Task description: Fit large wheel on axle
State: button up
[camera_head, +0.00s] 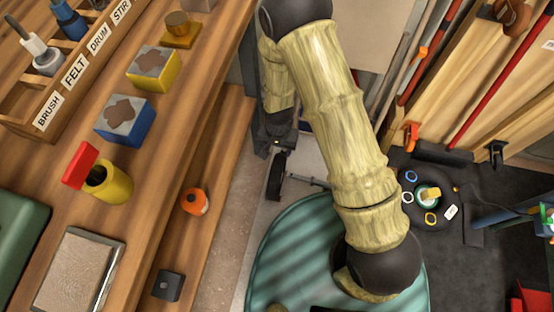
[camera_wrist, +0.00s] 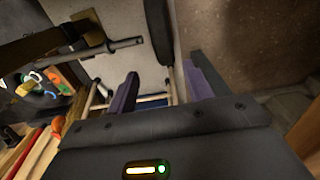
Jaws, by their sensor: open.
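A thin grey axle rod (camera_head: 308,181) shows left of my arm in the head view. A dark upright shape like a wheel seen edge-on (camera_head: 275,176) is at its left end. In the wrist view the rod (camera_wrist: 100,51) runs across the upper left, its tip close to the dark edge-on shape (camera_wrist: 157,30); I cannot tell whether they touch. I cannot tell for sure which piece is the large wheel. My gripper (camera_wrist: 163,85) is open, with nothing seen between its fingers, below the rod tip.
A wooden bench with a labelled rack (camera_head: 70,95), blue block (camera_head: 125,119), yellow block (camera_head: 153,68) and yellow cup (camera_head: 108,182) is at left. A dark round tray with small coloured items (camera_head: 408,215) lies at right. Boards and a red pole (camera_head: 505,75) stand behind it.

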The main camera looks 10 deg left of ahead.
aim_at(277, 172)
jog(key=shift+s+a+f, duration=0.1)
jog(key=shift+a+f, duration=0.05)
jog(key=shift+f, duration=0.35)
jog(key=shift+s+a+f, duration=0.1)
jog(key=shift+f, duration=0.35)
jog(key=shift+f, duration=0.1)
notch_tip(277, 172, down, 17)
jog(key=b, duration=0.9)
jog(key=shift+f, duration=0.15)
jog(key=shift+c, duration=0.2)
grip_shut()
jog(key=shift+r, duration=0.2)
